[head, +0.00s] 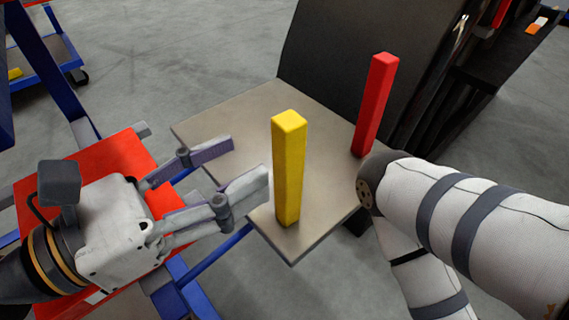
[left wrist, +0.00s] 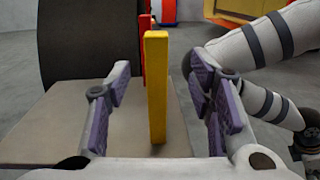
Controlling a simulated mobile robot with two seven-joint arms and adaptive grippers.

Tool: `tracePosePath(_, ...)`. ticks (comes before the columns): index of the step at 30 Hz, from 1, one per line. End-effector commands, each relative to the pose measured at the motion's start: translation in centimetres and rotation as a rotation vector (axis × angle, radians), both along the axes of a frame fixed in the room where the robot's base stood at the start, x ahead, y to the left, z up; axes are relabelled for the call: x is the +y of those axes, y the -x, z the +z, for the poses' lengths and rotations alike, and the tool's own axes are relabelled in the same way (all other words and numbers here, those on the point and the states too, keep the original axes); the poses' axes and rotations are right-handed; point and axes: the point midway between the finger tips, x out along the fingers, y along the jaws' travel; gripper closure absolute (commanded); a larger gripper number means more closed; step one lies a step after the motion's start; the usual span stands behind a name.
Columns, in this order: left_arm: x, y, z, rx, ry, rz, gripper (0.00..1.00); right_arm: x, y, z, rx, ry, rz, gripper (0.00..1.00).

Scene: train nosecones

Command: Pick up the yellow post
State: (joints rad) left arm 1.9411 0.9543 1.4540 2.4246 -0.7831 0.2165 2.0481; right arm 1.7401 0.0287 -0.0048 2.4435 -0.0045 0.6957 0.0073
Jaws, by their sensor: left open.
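The yellow post (head: 288,170) stands upright on a flat beige board (head: 240,118) near its front corner. In the left wrist view the yellow post (left wrist: 156,90) rises between the two finger pads, ahead of the gripper. My left gripper (head: 250,165) is open and comes in from the left, with its fingertips close to the post. It also shows in the left wrist view (left wrist: 165,95), with a gap on both sides of the post. I cannot tell whether the post is within the fingertips' depth. My right gripper is not in view; only my right arm shows.
A red post (head: 376,105) stands upright farther back on the board, behind the yellow one in the left wrist view (left wrist: 142,60). A large dark panel (head: 335,60) rises behind the board. A red-topped blue cart (head: 110,165) is under my left arm. My right arm is close to the board's right edge.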

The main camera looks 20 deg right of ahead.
Motion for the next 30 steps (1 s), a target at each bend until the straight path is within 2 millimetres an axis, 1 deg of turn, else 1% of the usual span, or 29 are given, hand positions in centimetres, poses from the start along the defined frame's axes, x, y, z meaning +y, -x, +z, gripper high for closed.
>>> tracePosePath(1, -1.1, -0.1, 0.5, -0.006, -0.002, -0.005, 0.52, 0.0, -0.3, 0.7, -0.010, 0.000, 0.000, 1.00)
tracePosePath(3, -2.2, -0.5, 0.4, -0.004, -0.001, -0.003, 0.52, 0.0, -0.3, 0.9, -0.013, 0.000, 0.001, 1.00)
tracePosePath(7, -3.6, -1.0, 0.2, -0.002, -0.003, -0.002, 0.52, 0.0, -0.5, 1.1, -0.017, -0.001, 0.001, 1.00)
tracePosePath(13, -7.1, -2.4, 0.1, -0.001, -0.003, -0.002, 0.52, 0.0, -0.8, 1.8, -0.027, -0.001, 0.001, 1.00)
tracePosePath(16, -7.8, -2.7, 0.0, 0.000, -0.004, 0.002, 0.52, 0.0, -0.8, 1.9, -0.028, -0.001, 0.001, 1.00)
tracePosePath(21, -7.9, -2.7, -0.1, 0.002, -0.004, 0.003, 0.52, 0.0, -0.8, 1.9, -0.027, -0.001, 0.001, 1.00)
tracePosePath(22, -7.9, -2.7, -0.1, 0.002, -0.004, 0.003, 0.54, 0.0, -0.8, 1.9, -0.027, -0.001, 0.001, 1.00)
tracePosePath(23, -7.9, -2.7, -0.1, 0.002, -0.004, 0.003, 0.61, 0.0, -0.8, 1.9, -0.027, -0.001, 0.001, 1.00)
tracePosePath(24, -7.9, -2.7, -0.1, 0.002, -0.004, 0.003, 0.70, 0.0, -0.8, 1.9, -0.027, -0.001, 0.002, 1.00)
tracePosePath(26, -7.9, -2.7, -0.1, 0.002, -0.004, 0.003, 0.83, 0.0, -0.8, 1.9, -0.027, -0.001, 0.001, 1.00)
tracePosePath(27, -7.9, -2.7, -0.1, 0.002, -0.004, 0.003, 0.92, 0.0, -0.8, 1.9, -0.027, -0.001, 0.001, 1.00)
tracePosePath(28, -7.9, -2.7, -0.1, 0.002, -0.004, 0.003, 0.99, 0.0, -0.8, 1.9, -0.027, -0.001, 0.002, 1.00)
tracePosePath(30, -7.9, -2.7, -0.1, 0.002, -0.004, 0.003, 1.00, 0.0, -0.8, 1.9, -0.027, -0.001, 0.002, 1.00)
